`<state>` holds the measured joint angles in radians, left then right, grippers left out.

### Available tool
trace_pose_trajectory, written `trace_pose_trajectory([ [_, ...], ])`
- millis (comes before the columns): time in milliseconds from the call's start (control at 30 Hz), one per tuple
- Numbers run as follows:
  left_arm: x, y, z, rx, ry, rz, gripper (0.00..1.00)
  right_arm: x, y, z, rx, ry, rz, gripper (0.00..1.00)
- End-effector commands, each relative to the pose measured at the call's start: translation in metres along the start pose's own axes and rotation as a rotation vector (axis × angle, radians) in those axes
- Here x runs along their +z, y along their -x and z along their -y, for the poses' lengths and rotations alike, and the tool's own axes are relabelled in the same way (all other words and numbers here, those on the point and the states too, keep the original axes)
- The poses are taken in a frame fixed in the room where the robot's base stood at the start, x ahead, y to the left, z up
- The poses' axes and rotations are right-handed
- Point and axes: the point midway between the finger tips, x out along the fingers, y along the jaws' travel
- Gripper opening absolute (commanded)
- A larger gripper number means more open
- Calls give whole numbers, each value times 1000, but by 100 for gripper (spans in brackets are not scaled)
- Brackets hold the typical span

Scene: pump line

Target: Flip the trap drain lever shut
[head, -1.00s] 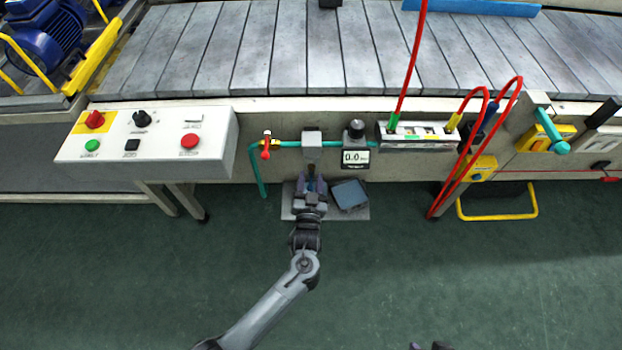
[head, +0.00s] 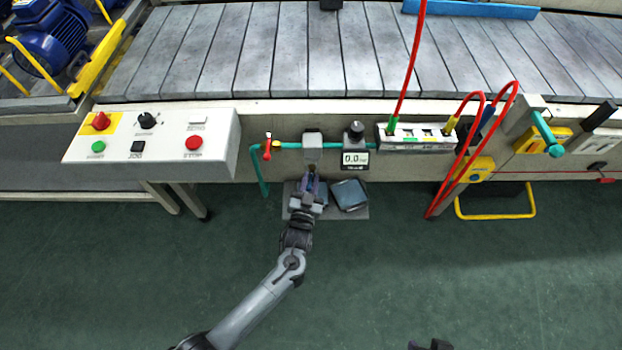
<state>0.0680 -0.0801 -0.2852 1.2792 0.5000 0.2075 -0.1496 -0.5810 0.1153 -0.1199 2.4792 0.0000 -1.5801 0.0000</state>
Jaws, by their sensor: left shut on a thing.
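The grey trap box (head: 312,140) sits in the teal air line on the front of the conveyor frame. A small brownish drain lever (head: 312,168) shows below it, mostly hidden by my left gripper. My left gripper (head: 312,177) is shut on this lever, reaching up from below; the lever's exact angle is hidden. Part of my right gripper (head: 430,345) shows at the bottom edge, cut off by the frame, so its jaws cannot be judged.
A red-handled valve (head: 267,146) is left of the trap and a gauge (head: 355,158) right of it. A blue-grey block (head: 349,194) sits beside my gripper on a grey plate (head: 356,214). Red hoses (head: 467,145) hang at right. The floor in front is clear.

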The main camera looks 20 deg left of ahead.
Motion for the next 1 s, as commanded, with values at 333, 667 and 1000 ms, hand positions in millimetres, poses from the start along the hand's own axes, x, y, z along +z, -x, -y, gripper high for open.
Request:
trace_pose_trajectory([
  [333,0,-2,13,272,-7,-51,0,-10,34,-3,6,8,0,46],
  [667,4,-5,19,494,-5,-97,0,-11,35,-3,6,8,0,46],
  [1000,5,-6,20,596,-2,-117,0,-11,33,-2,2,2,-1,46],
])
